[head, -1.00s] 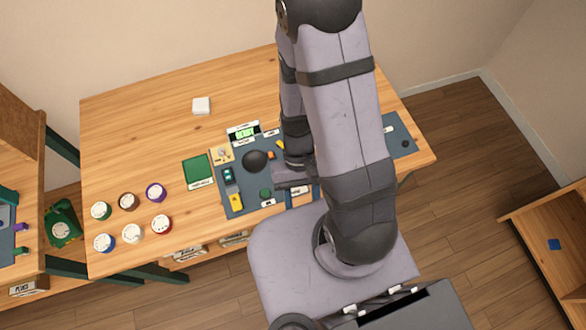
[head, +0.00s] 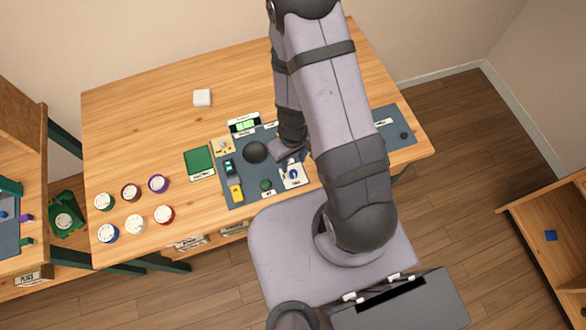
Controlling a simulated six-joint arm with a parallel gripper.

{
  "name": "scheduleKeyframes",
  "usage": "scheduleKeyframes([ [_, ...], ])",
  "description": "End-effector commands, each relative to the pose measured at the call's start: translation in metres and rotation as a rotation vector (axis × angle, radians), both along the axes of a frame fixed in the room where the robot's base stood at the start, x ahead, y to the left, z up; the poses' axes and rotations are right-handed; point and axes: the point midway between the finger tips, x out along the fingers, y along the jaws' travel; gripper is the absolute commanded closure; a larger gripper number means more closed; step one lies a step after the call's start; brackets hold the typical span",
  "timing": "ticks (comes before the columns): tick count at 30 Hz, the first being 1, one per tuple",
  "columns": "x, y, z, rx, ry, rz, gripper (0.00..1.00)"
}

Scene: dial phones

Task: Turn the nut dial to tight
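A white plate with a small blue dial (head: 293,174) lies at the front right of the dark mat (head: 230,202). Its marks are too small to read, so I cannot tell which dial is the nut dial or where it points. A small green round knob (head: 265,184) sits left of the plate. My gripper (head: 284,153) is just behind the white plate, right of a black dome (head: 255,152). It seems apart from the blue dial. Its fingers are too small and dark to tell open or shut. My arm hides part of the mat's right side.
Several round dials with coloured rims stand at the table's left, including a purple one (head: 158,184) and a red one (head: 164,215). A green square (head: 198,163) and a lit display (head: 244,124) are near the mat. A white block (head: 202,97) lies behind. The table's back left is clear.

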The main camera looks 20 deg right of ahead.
Motion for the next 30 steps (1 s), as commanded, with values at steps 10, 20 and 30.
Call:
scheduleKeyframes([
  [10, -0.001, 0.000, -0.018, 0.002, 0.001, -0.002, 0.60],
  [20, -0.001, 0.000, -0.053, 0.002, 0.001, -0.002, 0.60],
  [30, 0.000, 0.001, -0.072, 0.002, 0.001, -0.001, 0.60],
])
